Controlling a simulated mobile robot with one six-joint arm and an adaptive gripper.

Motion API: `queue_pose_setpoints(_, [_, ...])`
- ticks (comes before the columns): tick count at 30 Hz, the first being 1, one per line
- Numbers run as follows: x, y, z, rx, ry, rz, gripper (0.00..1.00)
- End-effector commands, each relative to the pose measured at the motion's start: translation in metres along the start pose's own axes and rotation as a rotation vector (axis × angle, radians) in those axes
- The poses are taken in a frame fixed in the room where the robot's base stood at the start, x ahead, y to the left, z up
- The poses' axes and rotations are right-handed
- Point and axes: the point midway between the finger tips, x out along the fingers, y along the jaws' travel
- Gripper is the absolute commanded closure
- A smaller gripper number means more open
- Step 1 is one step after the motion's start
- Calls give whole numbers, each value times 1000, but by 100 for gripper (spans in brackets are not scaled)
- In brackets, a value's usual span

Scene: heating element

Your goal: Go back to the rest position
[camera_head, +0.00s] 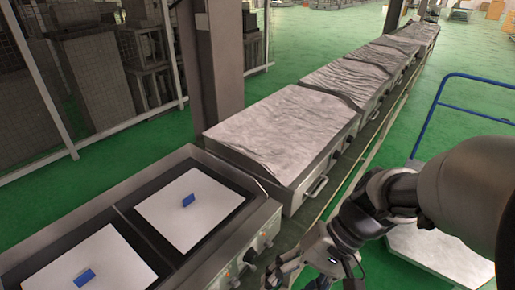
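My gripper (283,272) hangs at the bottom of the view, right of the near metal unit, beside its front panel with knobs. My dark arm reaches in from the right edge. The fingers are small, dark and partly cut by the lower edge, so their opening is unclear. The near unit (252,213) has two recessed bays. A white plate (165,222) with a small blue block (188,200) lies in the farther bay. Another white plate (118,262) with a blue block (85,277) lies in the nearer bay, partly out of view.
A row of units under grey wrinkled covers (285,130) runs to the upper right. A dark pillar (212,60) stands behind them. A cart with a blue rail (432,115) and pale deck (430,250) is at right. Green floor (370,225) shows between the row and cart.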

Motion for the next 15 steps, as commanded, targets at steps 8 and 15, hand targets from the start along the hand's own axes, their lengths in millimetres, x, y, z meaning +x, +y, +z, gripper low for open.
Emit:
queue_pose_setpoints(8, [-48,22,34,-167,317,324,42])
queue_pose_setpoints(15, [-88,34,47,-265,587,490,42])
